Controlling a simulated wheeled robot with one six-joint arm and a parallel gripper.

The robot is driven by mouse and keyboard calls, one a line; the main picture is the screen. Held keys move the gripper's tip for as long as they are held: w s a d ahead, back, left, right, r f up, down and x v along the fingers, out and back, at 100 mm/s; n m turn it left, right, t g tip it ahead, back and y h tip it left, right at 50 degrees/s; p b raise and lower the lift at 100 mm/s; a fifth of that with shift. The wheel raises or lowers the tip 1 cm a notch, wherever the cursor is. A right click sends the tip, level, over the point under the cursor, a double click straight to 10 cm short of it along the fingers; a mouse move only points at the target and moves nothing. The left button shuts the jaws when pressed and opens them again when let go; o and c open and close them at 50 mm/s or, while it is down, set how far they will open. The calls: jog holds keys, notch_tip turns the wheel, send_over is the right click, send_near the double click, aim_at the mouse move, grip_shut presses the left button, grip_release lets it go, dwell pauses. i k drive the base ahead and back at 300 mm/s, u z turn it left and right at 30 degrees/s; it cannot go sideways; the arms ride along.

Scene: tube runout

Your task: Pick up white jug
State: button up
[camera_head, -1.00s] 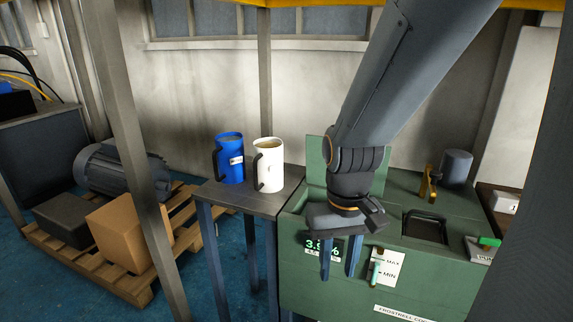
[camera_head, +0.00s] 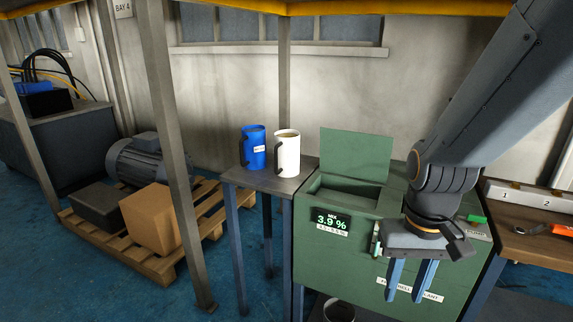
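The white jug (camera_head: 287,154) stands upright on a small dark-topped table (camera_head: 271,182), its dark handle toward the left. A blue jug (camera_head: 254,147) with a small white label stands just left of it, also with a dark handle. My gripper (camera_head: 405,294) is to the right of the jugs and nearer to me, in front of the green machine (camera_head: 325,253). Its two blue fingers point down and are apart, with nothing seen between them. My arm hides part of the green machine's right side.
The green machine has its lid (camera_head: 357,153) raised and a display reading 3.9 %. A grey post (camera_head: 175,150) stands left of the small table. A pallet (camera_head: 145,263) carries a motor and boxes. A bench (camera_head: 535,240) with numbered white slots is at right.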

aim_at(286, 152)
jog(key=u, duration=0.9)
jog(key=i, duration=0.95)
jog(key=z, duration=0.1)
